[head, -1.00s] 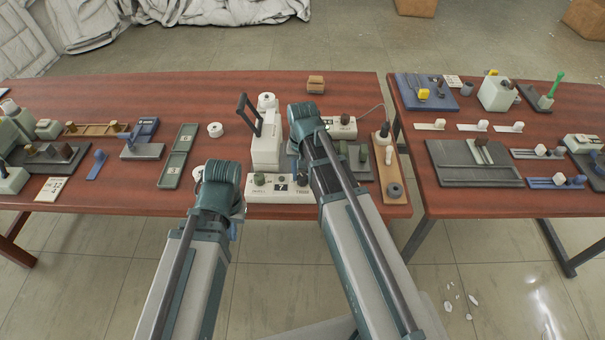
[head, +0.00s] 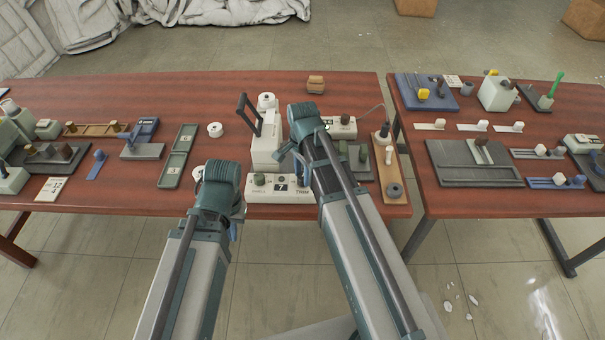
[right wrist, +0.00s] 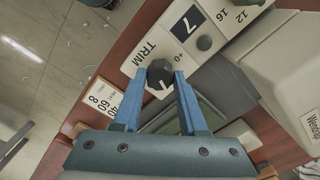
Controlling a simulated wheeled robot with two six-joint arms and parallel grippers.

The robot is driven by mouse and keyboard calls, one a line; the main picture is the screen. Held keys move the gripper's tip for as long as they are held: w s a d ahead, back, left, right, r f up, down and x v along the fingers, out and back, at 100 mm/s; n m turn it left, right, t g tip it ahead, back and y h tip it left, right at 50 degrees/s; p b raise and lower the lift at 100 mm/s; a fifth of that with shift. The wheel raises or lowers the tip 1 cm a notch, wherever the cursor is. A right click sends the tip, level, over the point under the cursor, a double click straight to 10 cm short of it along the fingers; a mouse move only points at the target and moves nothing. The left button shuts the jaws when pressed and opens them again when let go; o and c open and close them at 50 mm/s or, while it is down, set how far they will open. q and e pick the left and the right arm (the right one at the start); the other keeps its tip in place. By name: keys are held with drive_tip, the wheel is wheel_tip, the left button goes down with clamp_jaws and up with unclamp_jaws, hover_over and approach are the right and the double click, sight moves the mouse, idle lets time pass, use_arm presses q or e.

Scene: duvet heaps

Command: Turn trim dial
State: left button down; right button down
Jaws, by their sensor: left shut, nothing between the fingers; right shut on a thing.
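A white panel (head: 262,196) stands near the front edge of the left table, with a dark display reading 7 and the word TRIM at its right end. In the right wrist view, the round dark trim dial (right wrist: 158,70) sits beside the TRIM lettering. A white line on it points toward my gripper. My right gripper (right wrist: 161,80) is shut on the dial, one blue finger on each side. In the head view my right wrist hides the dial. My left gripper (head: 234,229) is shut and empty, in front of the table edge, mostly hidden by its wrist.
A white machine with a dark lever (head: 265,150) stands behind the panel. A wooden board with pegs (head: 393,170) lies to the right. Bare tabletop (head: 110,185) shows further left.

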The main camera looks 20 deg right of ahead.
sight(302, 177)
drive_tip(key=shift+m, duration=0.6)
drive_tip(key=shift+c, duration=2.2)
unclamp_jaws()
wheel_tip(302, 177, up, 14)
drive_tip(key=p, duration=1.3)
drive_tip(key=shift+p, duration=0.4)
drive_tip(key=shift+f, duration=0.15)
